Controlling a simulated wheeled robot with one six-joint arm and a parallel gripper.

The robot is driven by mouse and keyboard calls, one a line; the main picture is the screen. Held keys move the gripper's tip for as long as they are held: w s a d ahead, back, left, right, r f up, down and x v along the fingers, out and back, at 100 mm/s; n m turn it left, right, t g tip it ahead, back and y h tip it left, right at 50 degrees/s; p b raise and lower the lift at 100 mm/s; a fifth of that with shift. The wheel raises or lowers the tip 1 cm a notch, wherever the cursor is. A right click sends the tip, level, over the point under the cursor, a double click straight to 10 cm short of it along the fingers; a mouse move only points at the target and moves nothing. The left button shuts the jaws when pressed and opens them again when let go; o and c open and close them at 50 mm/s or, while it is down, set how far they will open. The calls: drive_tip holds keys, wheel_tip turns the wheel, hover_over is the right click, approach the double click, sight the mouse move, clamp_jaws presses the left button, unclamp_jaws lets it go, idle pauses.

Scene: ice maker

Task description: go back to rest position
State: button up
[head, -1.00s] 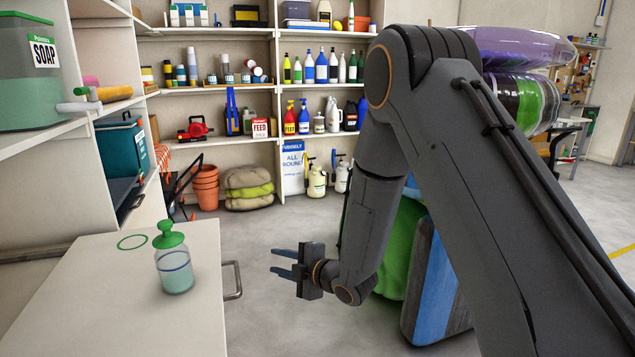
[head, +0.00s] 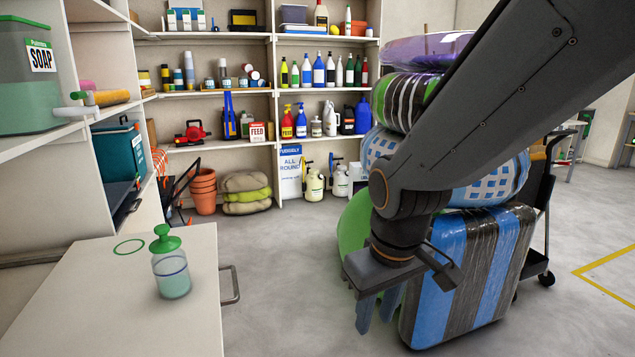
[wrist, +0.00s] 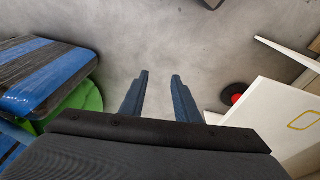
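My gripper (head: 378,312) hangs pointing down in the head view, in front of the blue and black wrapped bale and to the right of the white cabinet top. In the wrist view its two blue fingers (wrist: 160,95) stand apart with only bare grey floor between them. It is open and holds nothing. My arm comes in from the upper right and hides part of the stacked bales.
A green-capped bottle (head: 170,268) stands on the white cabinet top (head: 110,310) at left. A cart with wrapped bales (head: 470,270) stands close to my gripper. Shelves of bottles (head: 320,70) line the back wall. Open floor (head: 285,270) lies between.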

drive_tip(key=s+d+r+m+g, duration=0.1)
drive_tip(key=s+r+m+g, duration=0.15)
drive_tip(key=s, duration=0.65)
drive_tip(key=d+r+m+p, duration=0.2)
drive_tip(key=d+r+p, duration=0.6)
drive_tip(key=p, duration=0.9)
drive_tip(key=shift+w+d+r+m, duration=0.15)
drive_tip(key=shift+d+r+m, duration=0.2)
